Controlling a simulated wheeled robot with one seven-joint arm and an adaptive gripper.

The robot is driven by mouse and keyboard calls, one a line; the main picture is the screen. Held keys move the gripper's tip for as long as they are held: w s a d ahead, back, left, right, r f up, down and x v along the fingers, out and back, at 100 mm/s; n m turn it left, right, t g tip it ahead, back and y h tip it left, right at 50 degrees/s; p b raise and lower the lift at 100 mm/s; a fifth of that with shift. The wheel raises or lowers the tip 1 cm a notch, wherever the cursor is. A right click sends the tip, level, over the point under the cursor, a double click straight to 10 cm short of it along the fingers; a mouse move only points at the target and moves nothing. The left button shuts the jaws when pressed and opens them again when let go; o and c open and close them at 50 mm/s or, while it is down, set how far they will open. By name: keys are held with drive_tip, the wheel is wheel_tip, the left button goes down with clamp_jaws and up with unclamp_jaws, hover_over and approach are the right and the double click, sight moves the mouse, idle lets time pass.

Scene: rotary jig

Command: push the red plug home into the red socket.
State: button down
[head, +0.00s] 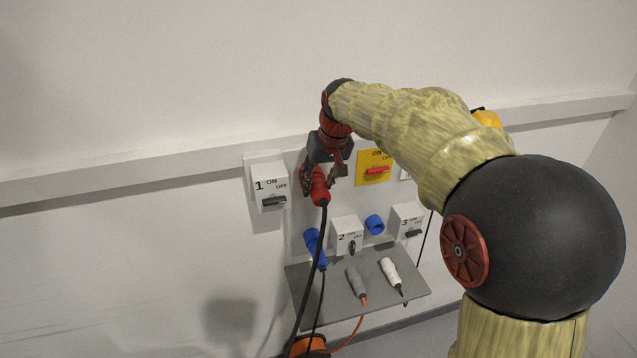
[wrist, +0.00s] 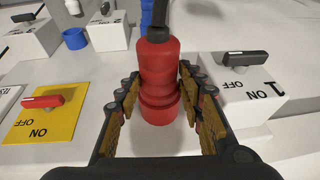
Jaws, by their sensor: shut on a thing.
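The red plug (head: 319,190) is held in my gripper (head: 322,176), in front of the wall panel, between switch box 1 and the yellow switch plate. A black cable hangs down from its rear end. In the wrist view the plug (wrist: 157,65) stands between the two fingers of my gripper (wrist: 158,88), its cable end pointing up and away in the picture. A wider red ring shows at its lower end; I cannot tell whether that belongs to the plug or the red socket. The red socket is not clearly visible, so the plug's seating cannot be judged.
Switch box 1 (head: 268,184) is close on the left, the yellow plate (head: 375,166) with a red handle on the right. Below are boxes 2 (head: 346,232) and 3 (head: 407,218), a blue socket (head: 374,224), and a grey shelf (head: 330,304) with blue, grey and white plugs.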

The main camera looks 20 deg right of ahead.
drive_tip(key=shift+w+r, duration=0.15)
drive_tip(key=c, duration=1.1)
unclamp_jaws()
drive_tip(key=shift+w, duration=0.1)
drive_tip(key=v, duration=1.1)
drive_tip(key=shift+s+r, duration=0.25)
drive_tip(key=shift+r, duration=0.1)
